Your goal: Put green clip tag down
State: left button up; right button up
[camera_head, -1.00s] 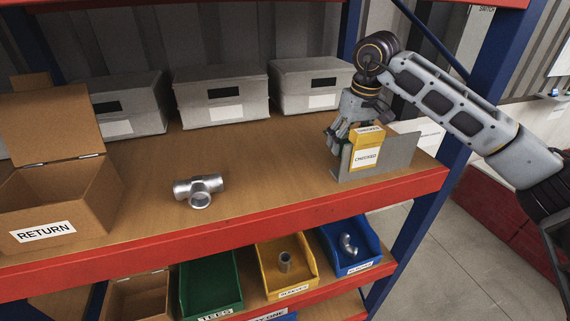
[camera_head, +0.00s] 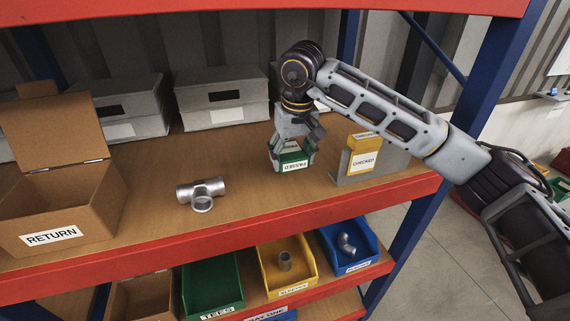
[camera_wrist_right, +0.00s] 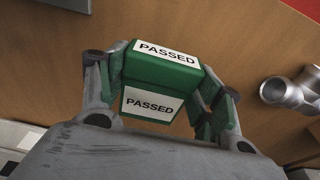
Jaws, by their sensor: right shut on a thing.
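The green clip tag (camera_head: 293,160) is between the fingers of my right gripper (camera_head: 292,152), just above or at the wooden shelf top; I cannot tell whether it touches. In the right wrist view the tag (camera_wrist_right: 155,82) reads "PASSED" on two faces, and both fingers of my right gripper (camera_wrist_right: 160,95) press its sides. The tag stands right of the metal tee fitting (camera_head: 201,191) and left of the yellow "CHECKED" tag (camera_head: 364,154). My left gripper is not in view.
The yellow tag sits at a grey metal holder (camera_head: 390,160) near the right end. An open cardboard RETURN box (camera_head: 62,215) stands left. Grey lidded boxes (camera_head: 222,98) line the back. Blue (camera_head: 352,262), yellow (camera_head: 290,290) and green bins (camera_head: 212,288) stand below. The shelf around the tee is clear.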

aim_at(285, 167)
jog(key=shift+s+a, duration=0.3)
jog(key=shift+a, duration=0.6)
jog(key=shift+f+b, duration=0.4)
jog(key=shift+f, duration=1.35)
jog(key=shift+f, duration=0.2)
jog(key=o, duration=1)
jog(key=shift+r, duration=0.2)
